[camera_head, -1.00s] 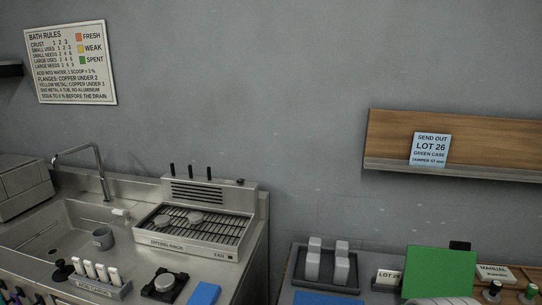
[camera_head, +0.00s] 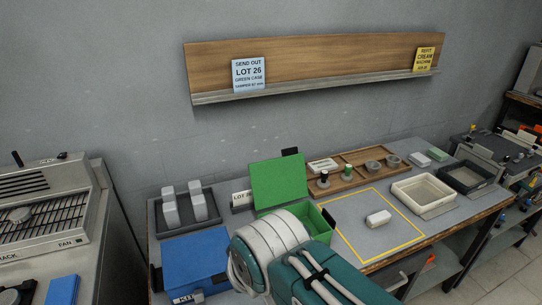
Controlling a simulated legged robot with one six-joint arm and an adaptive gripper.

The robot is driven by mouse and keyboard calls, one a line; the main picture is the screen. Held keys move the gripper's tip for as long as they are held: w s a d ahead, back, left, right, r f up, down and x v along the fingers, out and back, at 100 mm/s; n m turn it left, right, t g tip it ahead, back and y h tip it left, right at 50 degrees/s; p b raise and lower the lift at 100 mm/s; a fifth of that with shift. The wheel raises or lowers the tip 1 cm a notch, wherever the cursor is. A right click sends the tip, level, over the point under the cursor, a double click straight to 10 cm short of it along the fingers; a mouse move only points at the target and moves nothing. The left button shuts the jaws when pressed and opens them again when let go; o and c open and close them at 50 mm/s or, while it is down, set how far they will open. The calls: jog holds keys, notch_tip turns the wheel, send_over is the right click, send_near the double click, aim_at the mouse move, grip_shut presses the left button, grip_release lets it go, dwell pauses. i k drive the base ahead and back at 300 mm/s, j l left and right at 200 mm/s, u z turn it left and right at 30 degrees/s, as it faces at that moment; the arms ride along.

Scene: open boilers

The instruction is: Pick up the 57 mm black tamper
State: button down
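A small black-topped piece (camera_head: 324,178), shaped like a tamper, stands at the left end of a wooden divided tray (camera_head: 341,187) on the grey bench. A similar green-topped piece (camera_head: 347,172) stands just right of it. Their size markings are too small to read. My arm shows at the bottom centre, in front of the bench. My gripper itself is not in view, so its opening and any hold are hidden. An open green case (camera_head: 279,180) stands left of the wooden tray, its lower part partly behind my arm.
A blue case (camera_head: 196,259) and a dark tray with pale blocks (camera_head: 181,222) lie left. White (camera_head: 424,193) and black (camera_head: 466,178) bins stand right. A wall shelf (camera_head: 318,84) runs above.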

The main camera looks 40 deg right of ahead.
aim_at(324, 184)
jog(key=l+z, duration=0.4)
jog(key=l, duration=0.3)
jog(key=i+l+z, duration=0.1)
jog(key=l+z, duration=0.3)
jog(key=l, duration=0.3)
